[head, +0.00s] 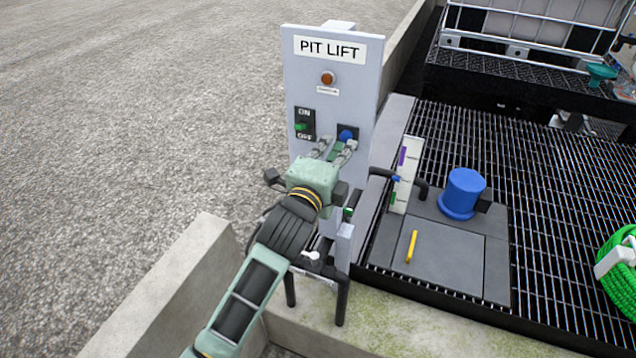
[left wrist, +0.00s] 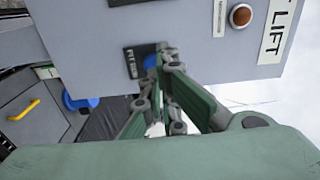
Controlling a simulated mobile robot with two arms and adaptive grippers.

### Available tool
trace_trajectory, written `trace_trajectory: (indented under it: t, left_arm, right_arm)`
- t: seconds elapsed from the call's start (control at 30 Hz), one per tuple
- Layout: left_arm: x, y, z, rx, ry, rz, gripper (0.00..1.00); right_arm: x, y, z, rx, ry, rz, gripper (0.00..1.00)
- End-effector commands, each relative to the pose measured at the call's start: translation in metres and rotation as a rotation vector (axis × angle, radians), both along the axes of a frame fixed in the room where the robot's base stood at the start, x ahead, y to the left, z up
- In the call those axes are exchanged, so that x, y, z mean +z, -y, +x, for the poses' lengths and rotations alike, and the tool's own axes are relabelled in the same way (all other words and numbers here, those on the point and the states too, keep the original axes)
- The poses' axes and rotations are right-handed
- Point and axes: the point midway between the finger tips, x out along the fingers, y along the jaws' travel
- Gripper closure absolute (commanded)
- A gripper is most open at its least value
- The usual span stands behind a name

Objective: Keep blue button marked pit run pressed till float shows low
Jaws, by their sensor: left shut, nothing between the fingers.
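The blue button (head: 346,134) sits on a dark plate at the lower right of the grey PIT LIFT panel (head: 362,90). In the left wrist view the blue button (left wrist: 150,61) shows beside lettering reading PIT RUN, partly covered by my fingers. My left gripper (head: 338,148) is shut and empty, its fingertips right at the button; whether they press it I cannot tell. The left wrist view shows the gripper (left wrist: 168,55) too. The float gauge (head: 405,173) is a white upright strip with a purple band near its top and green near its bottom; its small lettering is unreadable.
An ON/OFF switch (head: 302,124) and an amber lamp (head: 328,78) are on the same panel. A concrete kerb (head: 175,290) runs below. Gravel lies left.

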Motion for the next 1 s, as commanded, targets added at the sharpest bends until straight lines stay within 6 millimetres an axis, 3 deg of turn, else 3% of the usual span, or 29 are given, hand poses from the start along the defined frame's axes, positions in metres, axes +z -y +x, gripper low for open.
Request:
trace_trajectory:
  t: [0.13,0.27,0.5,0.6,1.0]
  left_arm:
    - [-0.004,-0.006,-0.020,-0.001,-0.001,0.000,1.00]
    - [-0.005,-0.012,-0.037,-0.001,-0.003,0.002,1.00]
    - [-0.005,-0.023,-0.075,-0.002,-0.004,0.001,1.00]
    - [-0.004,-0.027,-0.087,-0.002,-0.003,0.001,1.00]
    - [-0.003,-0.030,-0.096,-0.001,-0.005,0.001,1.00]
  right_arm:
    - [-0.009,0.001,-0.018,0.000,-0.024,-0.001,0.60]
    - [-0.015,0.001,-0.022,0.000,-0.029,-0.002,0.60]
    - [-0.024,-0.001,0.013,0.000,0.018,0.002,0.60]
    - [-0.026,-0.001,0.017,0.000,0.024,0.002,0.60]
    - [-0.029,0.001,-0.013,0.000,-0.019,-0.001,0.60]
